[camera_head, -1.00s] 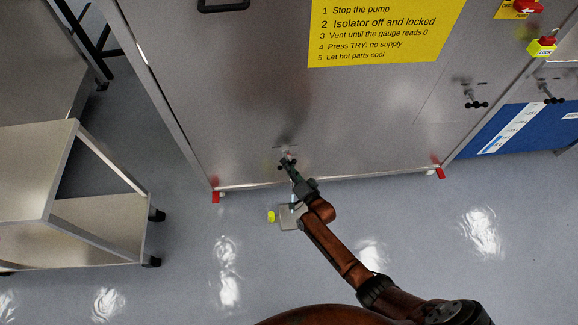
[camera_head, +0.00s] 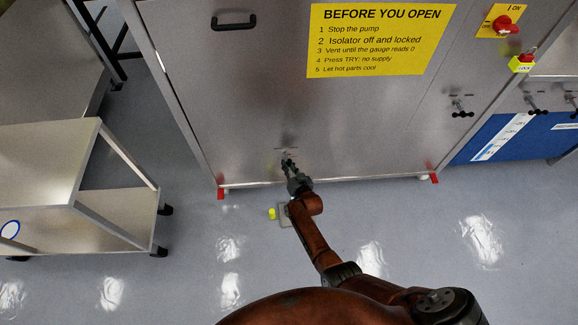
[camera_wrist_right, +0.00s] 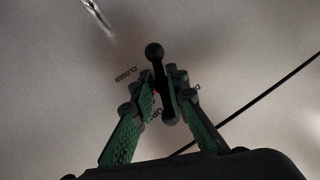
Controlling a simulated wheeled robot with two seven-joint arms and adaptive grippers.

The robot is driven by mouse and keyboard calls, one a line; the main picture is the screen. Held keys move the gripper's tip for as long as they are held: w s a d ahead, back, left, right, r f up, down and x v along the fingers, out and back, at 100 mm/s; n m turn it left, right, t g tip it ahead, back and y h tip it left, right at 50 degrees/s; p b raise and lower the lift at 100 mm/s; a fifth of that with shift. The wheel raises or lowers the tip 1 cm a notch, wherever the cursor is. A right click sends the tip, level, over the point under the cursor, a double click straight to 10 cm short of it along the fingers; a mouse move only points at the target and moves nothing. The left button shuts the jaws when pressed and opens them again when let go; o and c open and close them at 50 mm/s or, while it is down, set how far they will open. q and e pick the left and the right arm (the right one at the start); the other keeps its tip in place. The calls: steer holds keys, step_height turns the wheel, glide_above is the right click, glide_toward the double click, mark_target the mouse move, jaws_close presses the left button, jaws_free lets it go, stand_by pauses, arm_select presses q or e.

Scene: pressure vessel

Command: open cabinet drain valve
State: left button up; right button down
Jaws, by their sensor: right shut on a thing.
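The cabinet drain valve (camera_head: 287,153) is on the lower front of the grey steel cabinet, mostly hidden by my gripper in the head view. In the right wrist view its black handle (camera_wrist_right: 156,57) has a ball end standing up between the green fingers. The word CLOSED is printed to its left; a partly covered word that looks like OPEN is below it. My right gripper (camera_head: 289,167) is at the valve, and in the wrist view its fingers (camera_wrist_right: 161,92) are shut on the handle. My left gripper is not in view.
A yellow warning sign (camera_head: 378,40) and a red isolator switch (camera_head: 505,24) are on the cabinet front. Another black valve handle (camera_head: 462,112) sits at the right. A metal trolley (camera_head: 85,190) stands at the left. A small plate with a yellow knob (camera_head: 272,213) is on the floor below the valve.

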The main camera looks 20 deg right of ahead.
steer(key=shift+w+a+r+n+h, duration=0.3)
steer(key=shift+a+r+n, duration=0.15)
steer(key=shift+a+n, duration=0.15)
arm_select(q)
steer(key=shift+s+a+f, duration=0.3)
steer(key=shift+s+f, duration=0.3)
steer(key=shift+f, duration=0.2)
arm_select(e)
steer(key=shift+f+n+g+h, duration=0.15)
steer(key=shift+n+g+h, duration=0.25)
steer(key=shift+n+h, duration=0.15)
steer(key=shift+n, duration=0.25)
steer(key=c, duration=2)
jaws_free()
steer(key=shift+f, duration=0.1)
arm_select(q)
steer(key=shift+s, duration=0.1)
arm_select(e)
steer(key=shift+s+d, duration=0.1)
steer(key=shift+s+d+f, duration=0.1)
steer(key=shift+d, duration=0.15)
steer(key=shift+d, duration=0.1)
